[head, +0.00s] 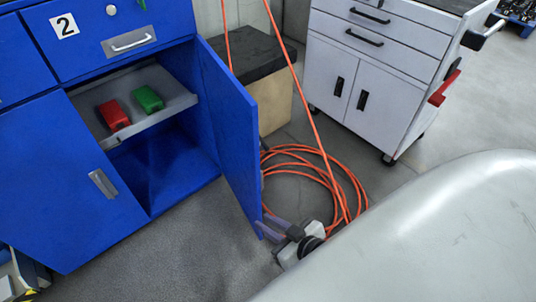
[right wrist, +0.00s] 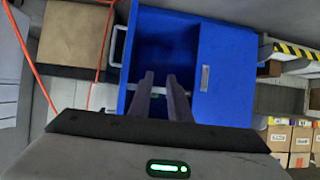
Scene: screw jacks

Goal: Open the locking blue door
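The blue cabinet (head: 80,180) stands at the left of the head view. Its right blue door (head: 232,130) is swung wide open, so the inside shows. The closed left door (head: 75,200) has a silver handle (head: 102,183). My right gripper (head: 270,229) is low at the free edge of the open door. I cannot tell whether it touches the door. In the right wrist view its two fingers (right wrist: 163,80) are apart with nothing between them, facing the open compartment (right wrist: 165,50). The open door's handle (right wrist: 118,46) is left of the fingers there.
A red item (head: 113,115) and a green item (head: 148,98) sit on the cabinet's grey shelf. A coiled orange hose (head: 330,180) lies behind my right gripper. A white tool cart (head: 370,70) and a black-topped box (head: 270,105) stand behind. Cartons (right wrist: 290,140) show in the wrist view.

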